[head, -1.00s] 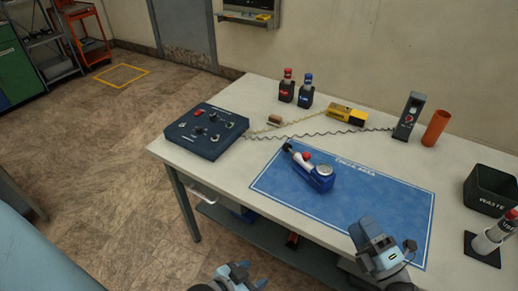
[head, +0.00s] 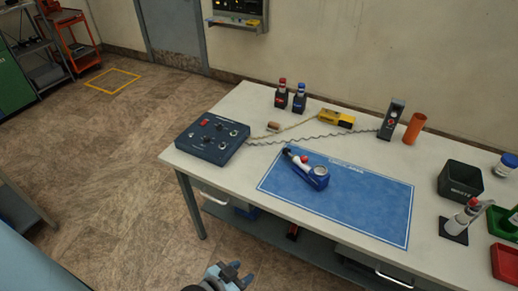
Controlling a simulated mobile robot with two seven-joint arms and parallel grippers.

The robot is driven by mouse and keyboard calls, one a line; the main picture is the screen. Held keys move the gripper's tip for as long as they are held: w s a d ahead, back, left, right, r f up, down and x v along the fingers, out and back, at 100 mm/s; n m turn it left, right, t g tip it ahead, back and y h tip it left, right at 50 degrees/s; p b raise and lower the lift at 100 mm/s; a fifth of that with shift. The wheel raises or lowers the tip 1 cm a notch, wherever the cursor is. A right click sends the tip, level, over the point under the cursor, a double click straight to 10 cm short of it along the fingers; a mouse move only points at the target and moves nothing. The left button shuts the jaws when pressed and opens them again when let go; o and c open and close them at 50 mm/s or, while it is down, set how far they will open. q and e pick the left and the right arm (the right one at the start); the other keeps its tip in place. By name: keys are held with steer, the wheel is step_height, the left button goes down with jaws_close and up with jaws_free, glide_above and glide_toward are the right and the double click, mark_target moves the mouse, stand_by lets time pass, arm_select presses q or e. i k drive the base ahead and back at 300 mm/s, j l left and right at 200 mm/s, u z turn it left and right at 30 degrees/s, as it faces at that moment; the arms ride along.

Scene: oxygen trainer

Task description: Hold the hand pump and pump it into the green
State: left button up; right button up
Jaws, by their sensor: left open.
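The hand pump (head: 318,180) lies on the blue mat (head: 350,210), near its left end. It has a blue body with a round gauge on top, a red part beside it and a dark-ended handle pointing to the upper left. The gauge's dial is too small to read. My left gripper (head: 242,272) is at the bottom edge of the head view, open and empty, in front of the table and well apart from the pump. My right gripper is out of view.
On the table (head: 232,174) stand a dark control box (head: 212,138), two small bottles, a yellow device (head: 336,118), a dark upright unit (head: 391,120) and an orange cup (head: 414,128). A black waste bin (head: 460,180) and trays are on the right. The mat around the pump is clear.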

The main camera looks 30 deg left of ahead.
mark_target(286, 151)
steer(key=i+j, duration=0.15)
steer(key=j, duration=0.35)
steer(key=i+j, duration=0.1)
steer(key=j, duration=0.4)
steer(key=i+j, duration=0.15)
steer(key=j, duration=0.4)
steer(key=i+j+z, duration=0.1)
steer(key=j, duration=0.4)
steer(key=i+j, duration=0.15)
steer(key=j, duration=0.35)
steer(key=i+j, duration=0.1)
steer(key=j, duration=0.45)
steer(key=i+j, duration=0.15)
steer(key=j, duration=0.35)
